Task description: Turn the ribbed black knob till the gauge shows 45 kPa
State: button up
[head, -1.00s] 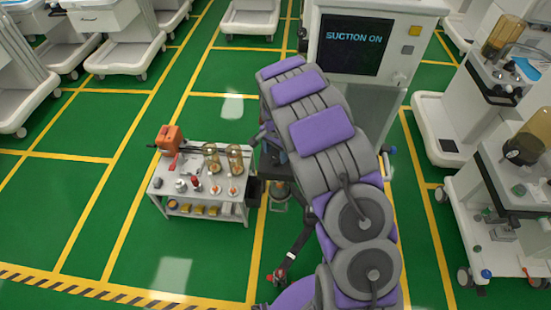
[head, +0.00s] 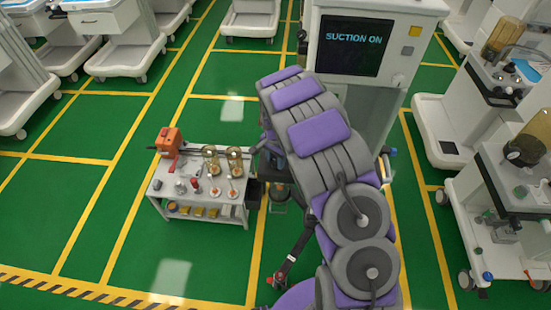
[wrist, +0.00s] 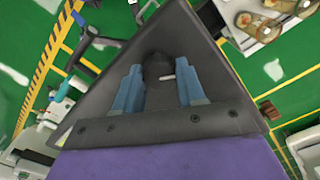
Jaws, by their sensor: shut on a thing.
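In the wrist view, the two blue fingers of my gripper (wrist: 159,80) stand either side of a dark knob (wrist: 157,66) and are shut on it. A short white mark shows beside the knob, between the fingers. The dark housing of my gripper frames it, and I cannot make out the ribs. In the head view my arm reaches up to a white cart (head: 400,40) with a dark screen (head: 349,45) reading "SUCTION ON". My arm hides my gripper and the knob there. No gauge reading can be read in either view.
A low white trolley (head: 160,186) with an orange device (head: 169,142) and several jars stands left of my arm. White carts (head: 440,120) with amber canisters line the right side. Green floor with yellow lines is clear at lower left.

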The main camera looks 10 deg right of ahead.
aim_at(275, 160)
jog(key=c, duration=0.3)
jog(key=shift+r+n+p, duration=0.15)
jog(key=shift+n+p, duration=0.35)
jog(key=shift+p, duration=0.05)
jog(key=shift+c, duration=0.2)
jog(key=o, duration=1.1)
jog(key=shift+c, duration=0.2)
notch_tip(275, 160, up, 17)
jog(key=p, duration=0.2)
jog(key=shift+p, duration=0.4)
